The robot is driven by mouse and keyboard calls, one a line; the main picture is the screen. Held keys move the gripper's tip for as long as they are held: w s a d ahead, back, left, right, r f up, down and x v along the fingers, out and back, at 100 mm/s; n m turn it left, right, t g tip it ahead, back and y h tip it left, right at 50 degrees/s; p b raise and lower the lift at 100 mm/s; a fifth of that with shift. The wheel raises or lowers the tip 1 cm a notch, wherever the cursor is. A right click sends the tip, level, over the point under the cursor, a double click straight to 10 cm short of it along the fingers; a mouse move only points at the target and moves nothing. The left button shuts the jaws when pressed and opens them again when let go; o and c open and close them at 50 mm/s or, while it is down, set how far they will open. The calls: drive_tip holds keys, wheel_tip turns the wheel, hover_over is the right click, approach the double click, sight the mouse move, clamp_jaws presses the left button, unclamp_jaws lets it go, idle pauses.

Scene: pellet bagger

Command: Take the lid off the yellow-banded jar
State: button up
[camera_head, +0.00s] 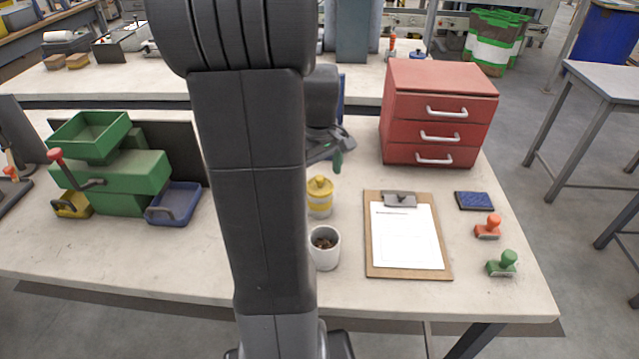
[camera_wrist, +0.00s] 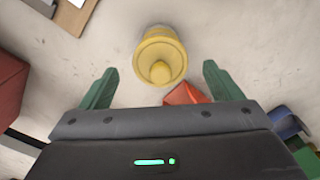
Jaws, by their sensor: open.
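The yellow-banded jar (camera_head: 319,201) stands upright on the table, just right of my arm in the head view. Its yellow lid (camera_head: 320,185) with a round knob is on top. In the wrist view the lid (camera_wrist: 160,56) shows from above, centred ahead of my gripper. My gripper (camera_wrist: 160,84) is open, its two green fingers either side of the lid's knob in the picture and apart from it. In the head view my gripper is mostly hidden behind my arm, with one green fingertip showing above and right of the jar.
An open white cup (camera_head: 325,248) with brown contents stands in front of the jar. A clipboard (camera_head: 407,235) lies to the right, with a red drawer cabinet (camera_head: 436,112) behind it. A green machine (camera_head: 120,170) with blue and yellow trays stands left. Stamps (camera_head: 502,263) lie far right.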

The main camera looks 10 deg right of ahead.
drive_tip(key=shift+f, duration=0.7)
drive_tip(key=c, duration=1)
